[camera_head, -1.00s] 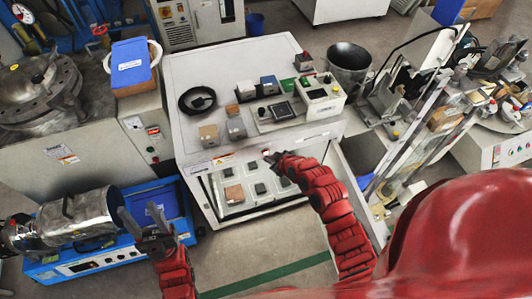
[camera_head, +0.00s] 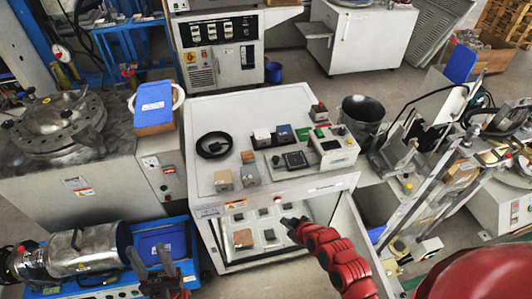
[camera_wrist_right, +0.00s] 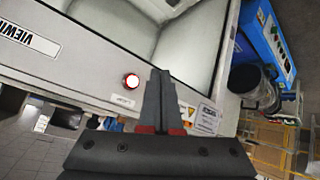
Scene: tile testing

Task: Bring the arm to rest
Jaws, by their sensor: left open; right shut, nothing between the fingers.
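My left gripper (camera_head: 151,257) is at the lower left of the head view, its two dark fingers spread and empty. It is in front of the blue machine with the metal cylinder (camera_head: 80,250). My right gripper (camera_head: 287,221) is in front of the white cabinet (camera_head: 290,97), near its front edge. My red right arm reaches in from the lower right. In the right wrist view the right gripper (camera_wrist_right: 160,73) has its fingers together with nothing between them. A lit red button (camera_wrist_right: 131,81) on the white panel shows beside the fingertips.
Small blocks, a black ring (camera_head: 214,145) and a control box (camera_head: 334,147) stand on the cabinet top. A metal bucket (camera_head: 361,115) and a cluttered stand are at right. Grey floor shows behind the cabinet.

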